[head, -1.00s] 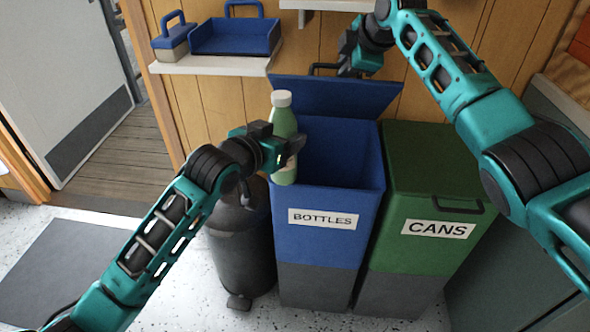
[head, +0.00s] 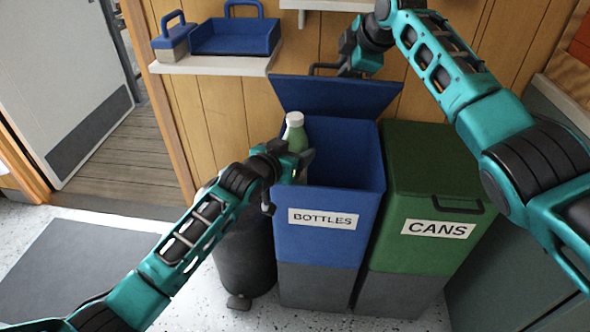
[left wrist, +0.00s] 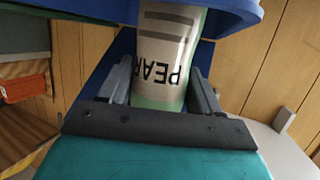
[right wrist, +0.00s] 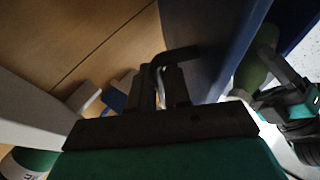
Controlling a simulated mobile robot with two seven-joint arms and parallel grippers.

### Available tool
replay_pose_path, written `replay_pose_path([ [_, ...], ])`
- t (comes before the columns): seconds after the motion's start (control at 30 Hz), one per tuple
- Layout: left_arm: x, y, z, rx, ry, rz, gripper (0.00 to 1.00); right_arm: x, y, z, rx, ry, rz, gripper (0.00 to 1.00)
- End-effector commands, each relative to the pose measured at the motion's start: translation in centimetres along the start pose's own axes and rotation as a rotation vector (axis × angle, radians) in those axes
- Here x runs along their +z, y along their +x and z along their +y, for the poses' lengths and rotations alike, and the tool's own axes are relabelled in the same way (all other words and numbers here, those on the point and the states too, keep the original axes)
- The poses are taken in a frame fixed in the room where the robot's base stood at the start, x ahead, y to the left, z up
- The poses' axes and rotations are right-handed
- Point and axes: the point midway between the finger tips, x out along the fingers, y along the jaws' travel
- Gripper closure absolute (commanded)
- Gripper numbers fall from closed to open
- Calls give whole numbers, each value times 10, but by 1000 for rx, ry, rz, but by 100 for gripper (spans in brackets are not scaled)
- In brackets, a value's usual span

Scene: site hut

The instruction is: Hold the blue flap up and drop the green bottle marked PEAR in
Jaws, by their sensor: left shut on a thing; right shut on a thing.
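The green bottle (head: 297,138) has a white cap and stands upright in my left gripper (head: 296,166), at the left side of the blue bin's opening. In the left wrist view its label (left wrist: 165,60) reads PEAR between the two fingers. The blue bin (head: 325,245) is marked BOTTLES. Its blue flap (head: 335,97) is raised and leans back toward the wall. My right gripper (head: 350,68) is shut on the flap's dark handle (head: 323,69), which also shows in the right wrist view (right wrist: 178,54).
A green bin (head: 430,265) marked CANS stands right of the blue bin. A dark cylinder (head: 245,255) stands at its left. A shelf (head: 215,66) with a blue tray (head: 235,37) and a blue-handled box (head: 171,40) is at the back left.

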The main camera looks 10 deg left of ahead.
Motion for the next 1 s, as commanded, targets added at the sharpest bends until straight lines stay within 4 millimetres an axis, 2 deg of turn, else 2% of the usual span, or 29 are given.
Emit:
replay_pose_path([
  [0.3,0,0,0,0,-1,0,61,1,1,-1,-1,0,-2,100],
  [0.33,0,0,0,0,-1,0,36,1,1,-1,-1,0,-2,100],
  [0.63,0,0,0,0,-1,0,7,1,1,-1,-1,1,-2,100],
  [1.0,0,0,0,0,-1,-1,7,1,1,0,-1,1,-2,100],
])
